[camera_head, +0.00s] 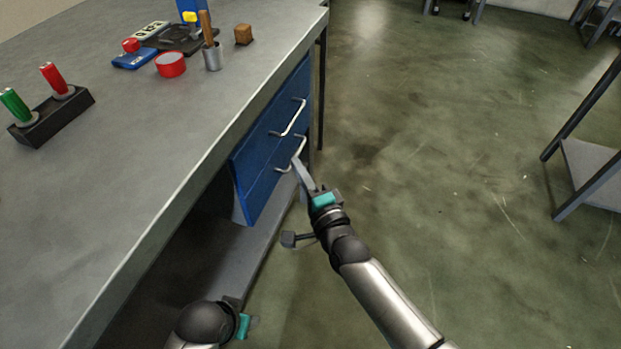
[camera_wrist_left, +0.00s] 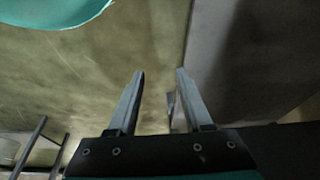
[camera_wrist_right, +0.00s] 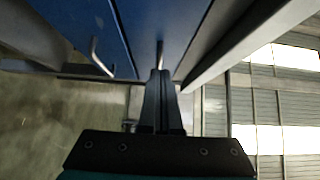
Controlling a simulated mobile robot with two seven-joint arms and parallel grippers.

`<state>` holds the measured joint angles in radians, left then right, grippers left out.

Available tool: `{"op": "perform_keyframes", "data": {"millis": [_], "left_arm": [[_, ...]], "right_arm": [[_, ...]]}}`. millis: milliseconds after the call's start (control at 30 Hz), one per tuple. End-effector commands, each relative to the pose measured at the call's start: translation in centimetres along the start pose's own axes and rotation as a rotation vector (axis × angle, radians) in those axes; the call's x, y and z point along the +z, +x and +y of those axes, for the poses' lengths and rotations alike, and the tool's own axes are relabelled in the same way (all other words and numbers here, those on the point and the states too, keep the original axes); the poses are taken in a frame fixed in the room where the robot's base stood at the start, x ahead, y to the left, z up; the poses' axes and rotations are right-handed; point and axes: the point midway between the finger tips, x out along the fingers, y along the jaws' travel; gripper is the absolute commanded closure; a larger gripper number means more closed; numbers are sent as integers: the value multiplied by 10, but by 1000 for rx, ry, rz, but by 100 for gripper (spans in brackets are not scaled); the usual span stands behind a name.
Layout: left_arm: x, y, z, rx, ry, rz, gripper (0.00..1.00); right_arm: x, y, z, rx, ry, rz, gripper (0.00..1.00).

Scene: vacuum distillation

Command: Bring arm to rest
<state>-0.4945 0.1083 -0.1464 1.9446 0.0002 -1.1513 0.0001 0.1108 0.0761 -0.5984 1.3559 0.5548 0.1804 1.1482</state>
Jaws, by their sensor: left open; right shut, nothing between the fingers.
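My right gripper (camera_head: 297,163) is shut at the front of the blue drawers, its fingertips close to the lower drawer handle (camera_head: 300,147). In the right wrist view its fingers (camera_wrist_right: 160,75) are together, with a handle (camera_wrist_right: 159,52) just beyond the tips; I cannot tell whether they touch. My left arm (camera_head: 205,322) shows low in the head view beside the table, its fingers hidden there. In the left wrist view my left gripper (camera_wrist_left: 159,73) is open and empty, with floor and a grey surface beyond it.
The grey workbench (camera_head: 150,190) fills the left side. The blue drawer unit (camera_head: 270,160) hangs under its edge, with an upper handle (camera_head: 290,120). Open floor (camera_head: 470,180) lies right.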

Motion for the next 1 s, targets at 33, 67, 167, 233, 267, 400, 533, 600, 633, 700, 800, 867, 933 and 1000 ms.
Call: {"op": "perform_keyframes", "data": {"millis": [33,67,167,233,267,400,533,600,633,700,800,867,933,1000], "left_arm": [[4,3,0,0,0,-11,50],[6,5,0,0,1,-16,50],[13,13,1,1,1,-30,50],[17,17,1,2,1,-37,50],[19,18,1,2,2,-40,50],[23,23,1,2,2,-47,50],[25,24,1,2,2,-50,50],[25,25,1,2,2,-50,50],[25,25,1,2,2,-50,50],[25,25,1,2,2,-50,50],[28,29,0,0,3,-54,50],[33,34,-2,-2,5,-58,50],[41,43,-4,-6,7,-64,50],[52,52,-8,-11,10,-70,50]], "right_arm": [[0,-8,-1,3,0,-1,100],[0,-13,-1,3,-1,-1,100],[0,-25,-1,2,-1,-1,100],[0,-32,0,2,-1,-1,100],[0,-35,0,2,-1,-1,100],[0,-42,0,0,-1,0,100],[0,-44,0,0,0,0,100],[0,-44,0,0,0,0,100],[0,-44,0,0,0,0,100],[-1,-45,2,6,-6,1,100],[-7,-50,17,54,-61,9,100],[-14,-58,36,114,-131,14,100],[-25,-74,65,213,-245,16,100],[-38,-97,101,336,-378,3,100]]}}
